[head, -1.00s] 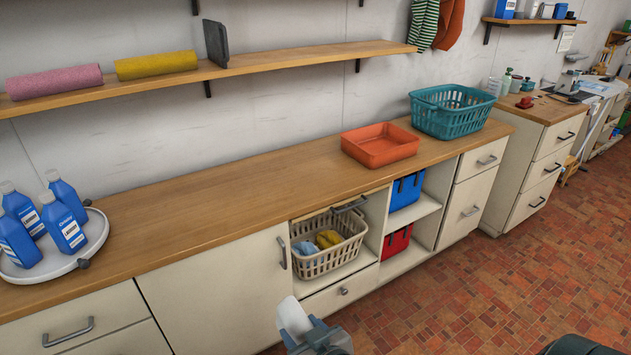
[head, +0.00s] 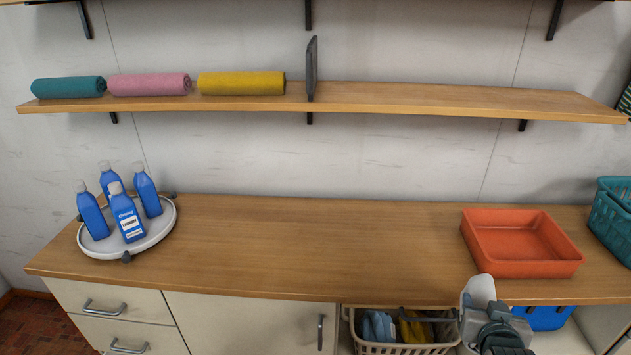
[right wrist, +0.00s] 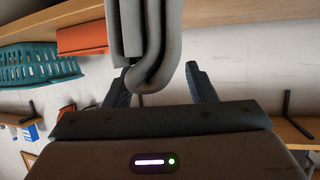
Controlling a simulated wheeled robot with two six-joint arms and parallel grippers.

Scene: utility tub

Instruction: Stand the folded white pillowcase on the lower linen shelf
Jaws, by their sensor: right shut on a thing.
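The folded white pillowcase (head: 479,290) is upright in my right gripper (head: 491,325), near the counter's front edge at the lower right of the head view. In the right wrist view the pillowcase (right wrist: 139,40) shows as a grey, shaded fold between the two fingers of the right gripper (right wrist: 160,78). The lower linen shelf (head: 420,98) runs along the wall above the counter. Rolled teal (head: 68,88), pink (head: 149,84) and yellow (head: 241,83) towels lie on its left part, with a dark upright divider (head: 312,68) right of them. My left gripper is not in view.
The shelf is bare right of the divider. On the counter (head: 320,240) are a round tray (head: 158,234) with several blue bottles, an orange tub (head: 520,268) and a teal basket (head: 615,215). A beige basket (head: 400,349) sits below. An upper shelf edge crosses the top.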

